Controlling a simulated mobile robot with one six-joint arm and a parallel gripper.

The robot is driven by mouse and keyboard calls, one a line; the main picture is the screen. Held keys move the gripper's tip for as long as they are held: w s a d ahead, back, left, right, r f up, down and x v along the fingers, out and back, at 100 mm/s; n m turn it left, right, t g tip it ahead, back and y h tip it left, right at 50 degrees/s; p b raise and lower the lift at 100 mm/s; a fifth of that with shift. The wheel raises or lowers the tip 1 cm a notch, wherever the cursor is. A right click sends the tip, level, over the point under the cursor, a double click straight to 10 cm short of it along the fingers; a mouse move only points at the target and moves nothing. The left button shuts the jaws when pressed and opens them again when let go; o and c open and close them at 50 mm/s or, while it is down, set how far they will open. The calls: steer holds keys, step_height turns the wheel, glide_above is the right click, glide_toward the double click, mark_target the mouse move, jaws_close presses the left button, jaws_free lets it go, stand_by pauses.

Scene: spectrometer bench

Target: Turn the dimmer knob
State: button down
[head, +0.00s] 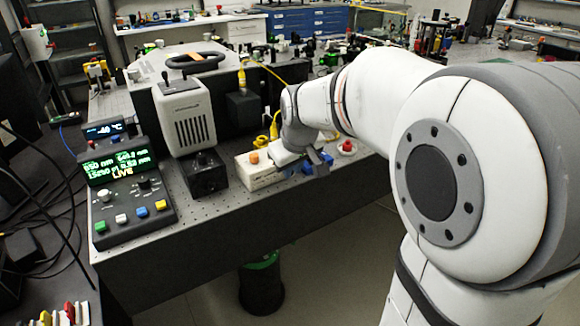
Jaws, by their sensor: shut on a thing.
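My gripper (318,161) reaches down to the front edge of the optical bench, at the right end of a low white box (262,178). Its dark fingers with blue parts are close together, shut on what seems to be the dimmer knob. The knob itself is hidden behind the fingers and wrist, so its turn angle cannot be seen. An orange button (254,158) sits on top of the white box, left of my gripper and apart from it.
A red button (347,146) on a white base stands just right of my gripper. A black box (206,175) and a control panel with green displays (119,166) stand left. Yellow cables (274,125) run behind the white box.

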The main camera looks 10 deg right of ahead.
steer(key=shift+w+d+g+y+p, duration=0.1)
steer(key=shift+d+g+y+p, duration=0.25)
steer(key=shift+y, duration=0.55)
steer(key=shift+w+d+f+m+g+y+b, duration=0.1)
steer(key=shift+d+m+g+y+b, duration=0.1)
steer(key=shift+y, duration=0.4)
steer(key=shift+d+f+m+g+y+b, duration=0.1)
steer(key=shift+m+g+y+b, duration=0.1)
steer(key=shift+y, duration=0.4)
steer(key=y, duration=0.1)
steer(key=y+b, duration=0.1)
steer(key=y, duration=0.1)
steer(key=m+g+y, duration=0.1)
steer(key=y, duration=0.1)
steer(key=shift+w+d+f+b, duration=0.15)
steer(key=shift+d+f+b, duration=0.15)
steer(key=shift+d, duration=0.1)
steer(key=shift+y, duration=0.3)
steer(key=c, duration=1.4)
jaws_free()
steer(key=shift+r, duration=0.1)
steer(key=v, duration=0.8)
steer(key=shift+p, duration=0.45)
